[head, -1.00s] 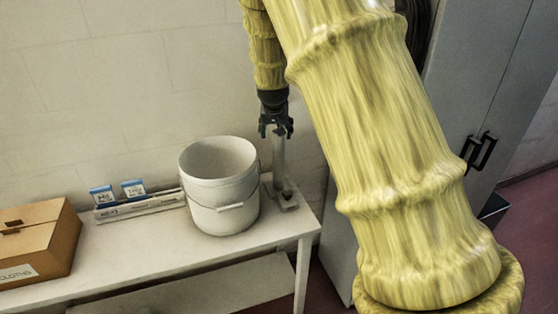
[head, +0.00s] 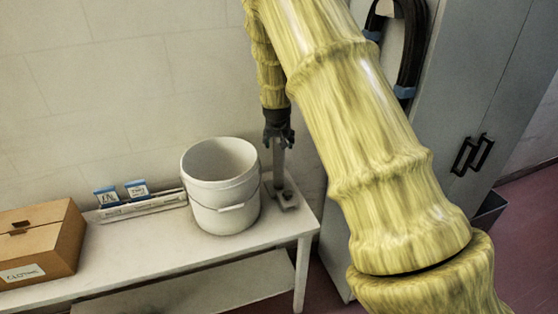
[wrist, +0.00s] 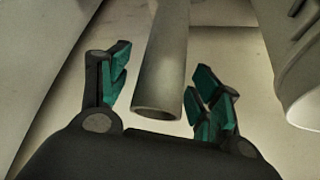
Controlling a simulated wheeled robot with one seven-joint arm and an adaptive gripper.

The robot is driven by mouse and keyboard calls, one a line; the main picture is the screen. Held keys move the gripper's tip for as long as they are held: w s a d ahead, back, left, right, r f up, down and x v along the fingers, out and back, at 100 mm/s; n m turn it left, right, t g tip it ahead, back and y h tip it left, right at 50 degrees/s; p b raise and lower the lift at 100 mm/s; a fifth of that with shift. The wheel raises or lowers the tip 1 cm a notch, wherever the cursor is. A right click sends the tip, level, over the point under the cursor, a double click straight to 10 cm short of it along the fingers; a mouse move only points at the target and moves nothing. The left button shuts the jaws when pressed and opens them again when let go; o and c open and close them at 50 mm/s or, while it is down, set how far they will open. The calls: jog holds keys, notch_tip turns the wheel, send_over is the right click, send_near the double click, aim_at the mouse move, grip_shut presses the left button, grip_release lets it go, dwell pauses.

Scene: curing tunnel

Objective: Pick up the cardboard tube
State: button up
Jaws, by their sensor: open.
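The cardboard tube (head: 279,160) is a plain grey-beige cylinder standing upright at the right end of the bench, behind and right of the bucket. My gripper (head: 279,145) is above it, pointing down, with its fingers around the tube's upper part. In the wrist view, the tube (wrist: 164,65) runs between the open, teal-padded fingers of my gripper (wrist: 163,95), its round open end near the palm. Gaps show between the tube and the fingers on both sides.
A white bucket (head: 222,190) stands close left of the tube; a white rounded body shows at the wrist view's right edge. Further left on the bench (head: 150,255) are a rack with blue-topped cards (head: 135,189) and a cardboard box (head: 38,240). A grey cabinet (head: 450,100) stands right.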

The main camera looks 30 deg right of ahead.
jog(key=c, duration=1.1)
jog(key=shift+r, duration=0.1)
